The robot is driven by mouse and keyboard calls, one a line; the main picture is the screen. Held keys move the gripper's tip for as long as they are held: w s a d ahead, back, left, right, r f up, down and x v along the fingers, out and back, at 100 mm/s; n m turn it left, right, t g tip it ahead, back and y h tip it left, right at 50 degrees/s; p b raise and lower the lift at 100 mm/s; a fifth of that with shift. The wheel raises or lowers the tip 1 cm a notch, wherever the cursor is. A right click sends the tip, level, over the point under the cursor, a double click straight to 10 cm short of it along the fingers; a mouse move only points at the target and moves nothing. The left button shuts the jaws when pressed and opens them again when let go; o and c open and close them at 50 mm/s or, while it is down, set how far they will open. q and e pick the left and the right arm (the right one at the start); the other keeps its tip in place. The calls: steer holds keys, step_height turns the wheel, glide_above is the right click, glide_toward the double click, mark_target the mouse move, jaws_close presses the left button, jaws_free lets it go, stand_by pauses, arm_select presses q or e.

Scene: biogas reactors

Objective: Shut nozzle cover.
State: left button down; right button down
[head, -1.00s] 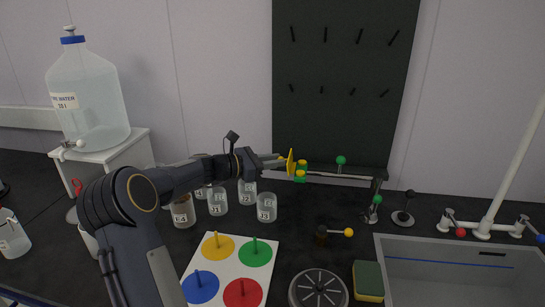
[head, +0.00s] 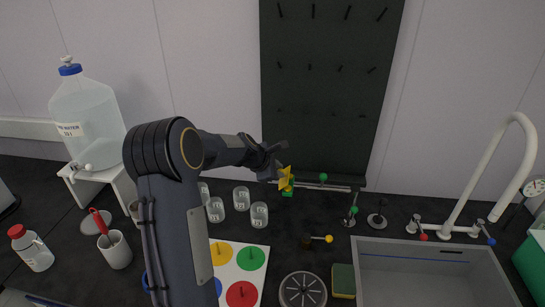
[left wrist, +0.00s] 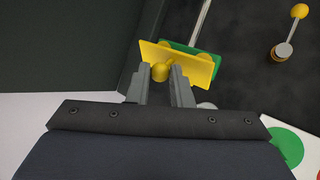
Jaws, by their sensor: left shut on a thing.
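The yellow nozzle cover (head: 285,173) is a flat plate with a round knob at the end of a thin pipe (head: 328,187). My left gripper (head: 278,174) is shut on the knob, which shows between the fingertips in the left wrist view (left wrist: 160,72). My right gripper is not in view.
A dark pegboard (head: 325,90) stands behind the pipe. Several glass jars (head: 259,215) stand on the black counter left of it. A white board with coloured discs (head: 241,293), a sponge (head: 343,281) and a sink (head: 430,250) lie in front.

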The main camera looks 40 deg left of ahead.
arm_select(q)
steer(key=shift+w+d+r+g+y+p, duration=0.3)
steer(key=shift+d+r+y, duration=0.1)
steer(key=shift+d, duration=0.1)
steer(key=shift+w+d+f+m+g+y, duration=0.2)
steer(key=shift+w+d+m+g+y, duration=0.1)
steer(key=shift+d+m+y, duration=0.3)
steer(key=y, duration=0.1)
steer(key=d+g+y, duration=0.1)
steer(key=m+y, duration=0.1)
steer(key=shift+w+d+f+g, duration=0.2)
steer(key=shift+w+f+g, duration=0.1)
steer(key=shift+w+g, duration=0.1)
steer(key=shift+w+d+f+m+g+y, duration=0.1)
steer(key=shift+d+f+m+g+y, duration=0.1)
steer(key=shift+y, duration=0.25)
steer(key=shift+w+d+f+m+g+y, duration=0.1)
steer(key=shift+d+g+y, duration=0.1)
steer(key=shift+y, duration=0.25)
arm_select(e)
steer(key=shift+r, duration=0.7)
arm_select(q)
steer(key=c, duration=1.6)
jaws_free()
